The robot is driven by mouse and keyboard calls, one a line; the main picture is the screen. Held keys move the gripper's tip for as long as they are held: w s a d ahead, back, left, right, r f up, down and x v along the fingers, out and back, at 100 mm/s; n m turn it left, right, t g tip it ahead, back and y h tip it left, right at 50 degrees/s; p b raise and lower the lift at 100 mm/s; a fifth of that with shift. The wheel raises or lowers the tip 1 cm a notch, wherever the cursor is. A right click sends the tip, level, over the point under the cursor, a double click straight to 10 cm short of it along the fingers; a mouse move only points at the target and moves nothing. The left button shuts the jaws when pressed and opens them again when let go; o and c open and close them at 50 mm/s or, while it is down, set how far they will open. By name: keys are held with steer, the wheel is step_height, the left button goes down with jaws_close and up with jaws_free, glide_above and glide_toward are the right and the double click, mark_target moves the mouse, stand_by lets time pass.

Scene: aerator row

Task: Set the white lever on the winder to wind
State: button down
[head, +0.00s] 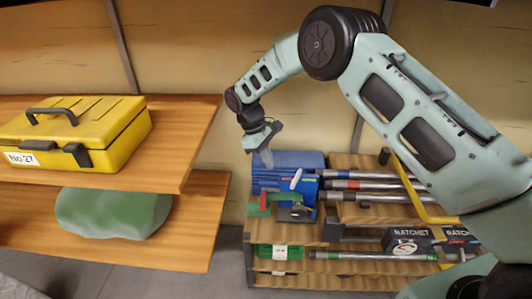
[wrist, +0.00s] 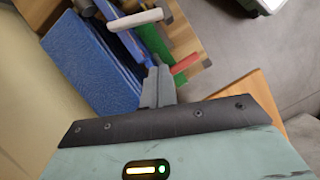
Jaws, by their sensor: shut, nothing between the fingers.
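The winder (head: 270,181) is a blue unit on the top of the low wooden shelf, in the middle of the head view. Its white lever (head: 296,179) sticks up at a slant at its right front. The white lever also shows at the top of the wrist view (wrist: 137,20), lying across the blue body. My gripper (head: 265,158) is shut and empty, pointing down just above and behind the winder's left part. In the wrist view its closed fingertips (wrist: 158,88) are apart from the lever, beside the blue body. Any markings at the lever are too small to read.
A green and red part (head: 264,203) sits at the winder's front. Several grey tubes (head: 365,185) lie to the right, with black boxes marked RATCHET (head: 408,240) below them. A yellow case (head: 75,130) stands on the left shelf. Free air lies above the winder.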

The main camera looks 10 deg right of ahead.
mark_target(296, 179)
steer(key=s+d+f, duration=0.3)
steer(key=d+f, duration=0.1)
steer(key=shift+s+d+b, duration=0.15)
steer(key=shift+s+b, duration=0.15)
steer(key=shift+b, duration=0.05)
steer(key=shift+d, duration=0.1)
stand_by(0.3)
